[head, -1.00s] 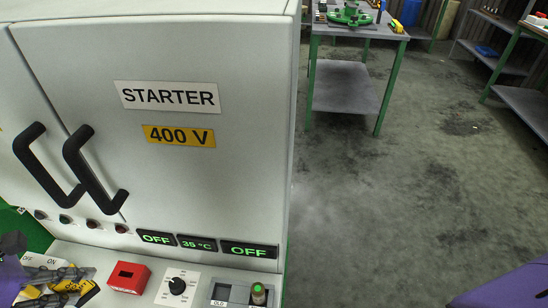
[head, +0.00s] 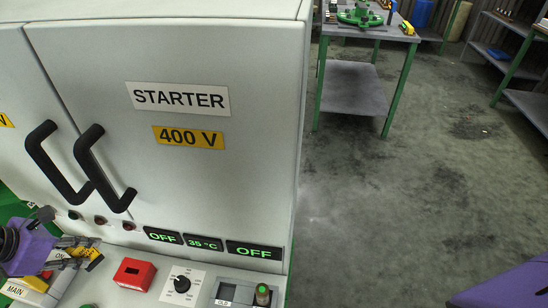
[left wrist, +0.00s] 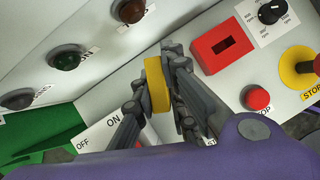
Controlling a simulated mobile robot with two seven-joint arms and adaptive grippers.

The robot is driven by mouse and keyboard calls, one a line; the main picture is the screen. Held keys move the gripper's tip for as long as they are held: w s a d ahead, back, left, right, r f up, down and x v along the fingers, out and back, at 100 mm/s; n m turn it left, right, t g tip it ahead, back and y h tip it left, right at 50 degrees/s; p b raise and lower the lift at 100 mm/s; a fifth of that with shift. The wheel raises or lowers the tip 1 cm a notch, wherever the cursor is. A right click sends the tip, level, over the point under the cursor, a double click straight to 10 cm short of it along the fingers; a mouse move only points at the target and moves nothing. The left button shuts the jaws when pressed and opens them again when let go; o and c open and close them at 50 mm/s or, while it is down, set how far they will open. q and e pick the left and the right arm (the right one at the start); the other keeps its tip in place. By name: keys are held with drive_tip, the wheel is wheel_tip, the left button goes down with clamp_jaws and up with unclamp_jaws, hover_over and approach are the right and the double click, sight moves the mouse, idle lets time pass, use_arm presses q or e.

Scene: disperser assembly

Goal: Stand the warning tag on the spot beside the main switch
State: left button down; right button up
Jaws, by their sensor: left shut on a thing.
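The warning tag (head: 93,258) is a yellow piece with dark marks in the head view, held by my left gripper (head: 78,248) at the lower left. In the left wrist view the yellow tag (left wrist: 157,86) stands edge-on between the fingers of my left gripper (left wrist: 160,70), which is shut on it. It appears above the panel. The main switch (head: 38,281), red and yellow by a MAIN label, is partly hidden under my left arm. An ON/OFF plate (left wrist: 98,135) shows behind the fingers in the wrist view. My right gripper is out of view.
The starter cabinet (head: 230,60) with black handles rises behind. Red stop buttons (left wrist: 257,98) show in the wrist view.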

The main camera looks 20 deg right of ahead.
sight(89, 255)
use_arm(q)
drive_tip(key=shift+w+a+f, duration=0.1)
drive_tip(key=shift+w+f, duration=0.3)
drive_tip(key=shift+f, duration=0.05)
drive_tip(key=shift+w+f, duration=0.1)
drive_tip(key=shift+f, duration=1.5)
drive_tip(key=shift+f, duration=0.2)
drive_tip(key=c, duration=1.8)
unclamp_jaws()
drive_tip(key=shift+o, duration=0.2)
drive_tip(key=shift+r, duration=0.1)
